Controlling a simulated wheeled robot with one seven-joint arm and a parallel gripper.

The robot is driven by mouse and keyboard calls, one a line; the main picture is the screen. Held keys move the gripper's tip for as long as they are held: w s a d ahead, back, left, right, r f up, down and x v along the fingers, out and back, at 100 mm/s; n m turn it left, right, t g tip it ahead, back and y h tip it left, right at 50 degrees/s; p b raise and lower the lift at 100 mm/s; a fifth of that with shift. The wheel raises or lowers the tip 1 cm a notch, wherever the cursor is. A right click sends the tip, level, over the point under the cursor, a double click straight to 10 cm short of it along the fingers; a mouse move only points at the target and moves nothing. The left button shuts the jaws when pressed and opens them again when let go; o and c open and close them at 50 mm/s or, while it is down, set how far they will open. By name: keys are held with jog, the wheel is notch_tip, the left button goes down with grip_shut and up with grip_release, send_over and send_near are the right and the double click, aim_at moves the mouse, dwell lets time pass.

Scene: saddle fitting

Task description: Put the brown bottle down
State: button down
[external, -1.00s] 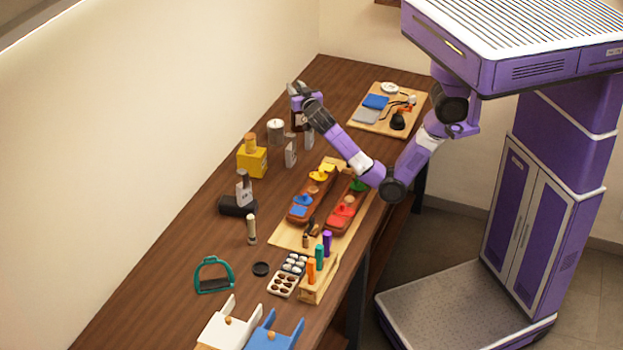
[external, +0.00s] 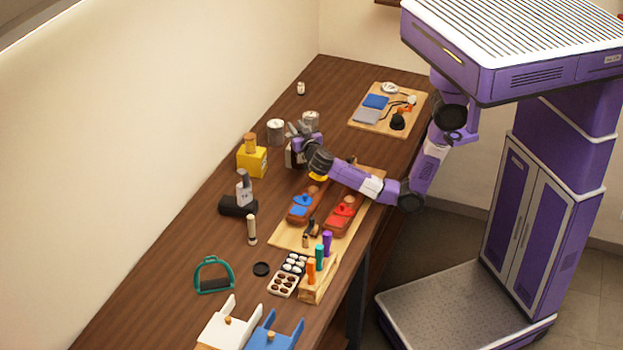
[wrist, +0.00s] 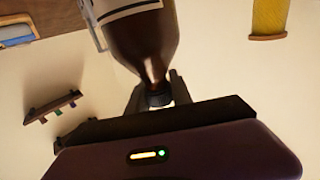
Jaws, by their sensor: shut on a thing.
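The brown bottle (wrist: 145,38) shows large at the top of the wrist view, with a pale label on its body. Its narrow neck and dark cap point toward my gripper (wrist: 158,95), whose fingers are shut at the neck and cap. In the external view my gripper (external: 303,136) is low over the far half of the table, beside the wooden board. There the bottle is mostly hidden, with only a pale and dark part showing below the fingers. I cannot tell whether its base touches the table.
Two grey tins (external: 275,131) (external: 310,120) stand close by my gripper. A yellow bottle (external: 252,160) is to the left. The wooden board (external: 285,237) with coloured pieces lies in front. Bare table lies behind, around a small white bottle (external: 300,88).

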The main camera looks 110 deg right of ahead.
jog(key=shift+f, duration=1.3)
jog(key=c, duration=1.1)
grip_release()
jog(key=shift+c, duration=0.2)
jog(key=a, duration=1.1)
jog(key=shift+b, duration=0.35)
jog(key=shift+o, duration=0.4)
jog(key=shift+a, duration=0.5)
